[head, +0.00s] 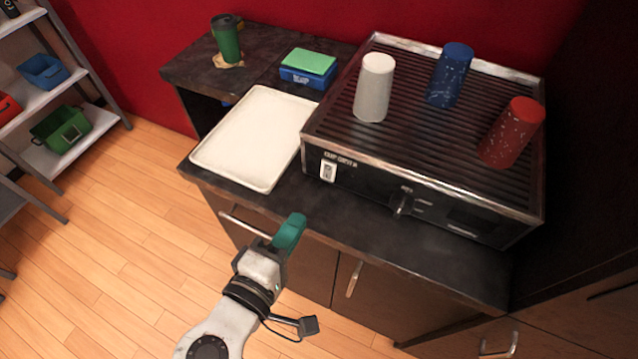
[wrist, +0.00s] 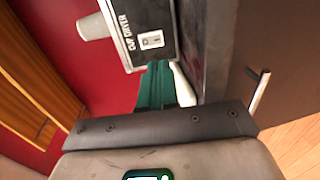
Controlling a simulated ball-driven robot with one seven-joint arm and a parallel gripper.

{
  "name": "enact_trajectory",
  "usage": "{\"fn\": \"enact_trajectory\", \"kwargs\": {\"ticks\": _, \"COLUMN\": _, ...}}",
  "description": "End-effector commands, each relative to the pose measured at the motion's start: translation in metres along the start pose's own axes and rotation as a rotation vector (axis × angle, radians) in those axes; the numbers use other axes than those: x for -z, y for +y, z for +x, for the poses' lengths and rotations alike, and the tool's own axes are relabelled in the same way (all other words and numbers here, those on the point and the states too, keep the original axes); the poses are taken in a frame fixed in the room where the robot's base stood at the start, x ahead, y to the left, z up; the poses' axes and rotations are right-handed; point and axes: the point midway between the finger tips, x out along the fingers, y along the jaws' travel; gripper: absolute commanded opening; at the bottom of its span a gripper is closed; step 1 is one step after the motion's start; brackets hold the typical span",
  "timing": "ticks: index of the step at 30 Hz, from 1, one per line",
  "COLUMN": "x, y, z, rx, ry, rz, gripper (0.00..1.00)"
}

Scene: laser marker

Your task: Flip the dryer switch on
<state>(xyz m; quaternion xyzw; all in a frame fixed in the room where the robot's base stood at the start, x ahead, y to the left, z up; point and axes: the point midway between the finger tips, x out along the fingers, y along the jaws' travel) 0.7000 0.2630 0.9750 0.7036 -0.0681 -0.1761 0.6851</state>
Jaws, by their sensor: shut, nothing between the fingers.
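The dryer (head: 420,150) is a black, ribbed-top machine with a metal rim on the dark counter. Its switch (head: 328,171) is a small white rocker at the left end of the front panel. The switch also shows in the wrist view (wrist: 151,40), beside the dryer's printed label. I cannot tell which way the rocker is set. My gripper (head: 290,232) has teal fingers, shut and empty. It is in front of the counter edge, below and left of the switch and apart from it. In the wrist view the fingers (wrist: 160,86) point toward the panel.
White (head: 375,88), blue (head: 450,75) and red (head: 511,132) cups stand upside down on the dryer. A dark knob (head: 401,203) sits right of the switch. A white tray (head: 254,138), a blue box with a green top (head: 308,68) and a green cup (head: 226,40) are at left.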

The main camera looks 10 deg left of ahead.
Motion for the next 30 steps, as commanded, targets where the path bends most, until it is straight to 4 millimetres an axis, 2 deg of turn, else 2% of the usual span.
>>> {"fn": "enact_trajectory", "kwargs": {"ticks": 1, "x": -0.001, "y": 0.002, "z": 0.011, "rx": 0.001, "ry": -0.005, "rz": -0.001, "gripper": 0.00}}
{"fn": "enact_trajectory", "kwargs": {"ticks": 9, "x": -0.001, "y": 0.001, "z": 0.063, "rx": 0.002, "ry": -0.003, "rz": 0.000, "gripper": 0.00}}
{"fn": "enact_trajectory", "kwargs": {"ticks": 15, "x": 0.000, "y": 0.001, "z": 0.088, "rx": 0.001, "ry": -0.002, "rz": 0.001, "gripper": 0.00}}
{"fn": "enact_trajectory", "kwargs": {"ticks": 21, "x": 0.000, "y": 0.000, "z": 0.098, "rx": 0.001, "ry": -0.001, "rz": 0.000, "gripper": 0.00}}
{"fn": "enact_trajectory", "kwargs": {"ticks": 30, "x": 0.000, "y": 0.000, "z": 0.099, "rx": 0.001, "ry": 0.000, "rz": 0.000, "gripper": 0.00}}
